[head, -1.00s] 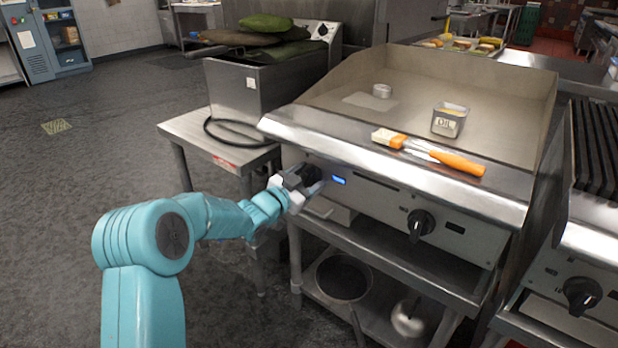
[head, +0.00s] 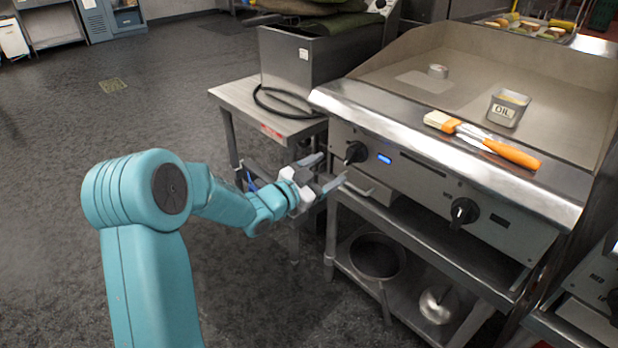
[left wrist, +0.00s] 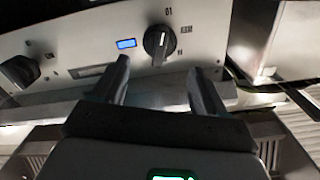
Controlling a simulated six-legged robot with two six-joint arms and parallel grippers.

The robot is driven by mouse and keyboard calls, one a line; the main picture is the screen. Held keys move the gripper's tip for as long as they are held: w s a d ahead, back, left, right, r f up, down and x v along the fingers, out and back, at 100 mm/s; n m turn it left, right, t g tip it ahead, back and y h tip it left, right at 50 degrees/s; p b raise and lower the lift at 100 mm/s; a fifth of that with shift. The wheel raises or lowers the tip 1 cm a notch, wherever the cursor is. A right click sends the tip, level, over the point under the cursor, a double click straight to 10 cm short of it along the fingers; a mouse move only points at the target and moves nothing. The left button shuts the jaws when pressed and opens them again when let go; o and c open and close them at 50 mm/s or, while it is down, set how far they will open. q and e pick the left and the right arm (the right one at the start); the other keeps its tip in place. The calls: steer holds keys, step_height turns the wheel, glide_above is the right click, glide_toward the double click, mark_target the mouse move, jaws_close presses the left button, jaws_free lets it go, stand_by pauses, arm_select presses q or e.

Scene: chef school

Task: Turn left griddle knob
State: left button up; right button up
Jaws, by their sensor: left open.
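The left griddle knob (head: 356,152) is a black dial on the steel front panel, beside a small lit blue display (head: 385,159). My left gripper (head: 332,171) is open and empty, just left of the knob in the head view and apart from it. In the left wrist view the knob (left wrist: 159,42) lies beyond and between my open fingertips (left wrist: 160,72), with a pale pointer line on its face. My right gripper is not in view.
A second black knob (head: 463,212) is farther right on the panel. A brush with an orange handle (head: 513,153) and an oil container (head: 507,109) are on the griddle. A steel side table (head: 240,94) stands left of it. Open floor lies at the left.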

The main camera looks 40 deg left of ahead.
arm_select(q)
steer(key=s, duration=0.5)
steer(key=shift+s+a, duration=0.2)
steer(key=shift+s, duration=0.2)
